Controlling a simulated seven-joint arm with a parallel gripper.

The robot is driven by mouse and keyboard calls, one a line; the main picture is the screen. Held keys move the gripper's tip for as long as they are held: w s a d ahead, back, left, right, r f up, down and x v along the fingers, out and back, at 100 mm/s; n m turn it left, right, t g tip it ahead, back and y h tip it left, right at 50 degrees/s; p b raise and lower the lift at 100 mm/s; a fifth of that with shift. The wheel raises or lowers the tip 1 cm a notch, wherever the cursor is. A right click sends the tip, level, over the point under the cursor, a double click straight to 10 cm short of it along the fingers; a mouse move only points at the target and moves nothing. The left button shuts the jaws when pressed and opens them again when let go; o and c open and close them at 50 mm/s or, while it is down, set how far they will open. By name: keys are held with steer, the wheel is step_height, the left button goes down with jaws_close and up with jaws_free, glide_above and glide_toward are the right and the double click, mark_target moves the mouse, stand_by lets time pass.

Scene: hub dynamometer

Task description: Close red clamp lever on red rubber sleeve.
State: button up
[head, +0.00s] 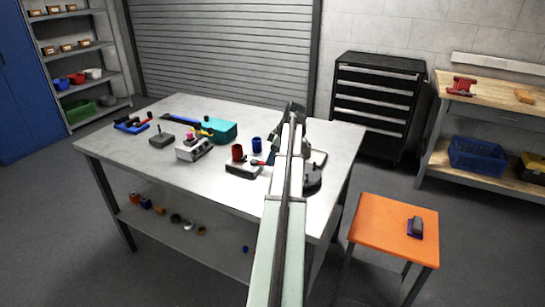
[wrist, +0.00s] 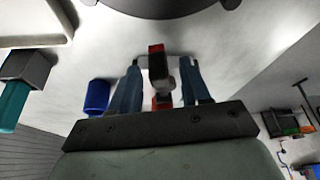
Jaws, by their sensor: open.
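The red rubber sleeve (head: 237,152) stands upright on a small grey base (head: 241,169) on the table. The red clamp lever (head: 257,162) shows beside it, to its right. My gripper (head: 273,157) is low over the table just right of the lever, partly hidden by my arm. In the wrist view my gripper (wrist: 163,68) is open, with one dark finger on each side of a red-and-black part (wrist: 157,49) that looks like the lever. Whether the fingers touch it I cannot tell. Most of the sleeve is hidden in the wrist view.
A blue sleeve (head: 256,145) stands close behind the lever and shows left of my fingers in the wrist view (wrist: 97,97). A dark round disc (head: 313,181) lies to the right. A grey fixture (head: 193,150) and teal box (head: 219,131) stand left. The table front is clear.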

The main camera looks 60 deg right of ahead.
steer(key=shift+c, duration=0.2)
jaws_close()
stand_by(0.3)
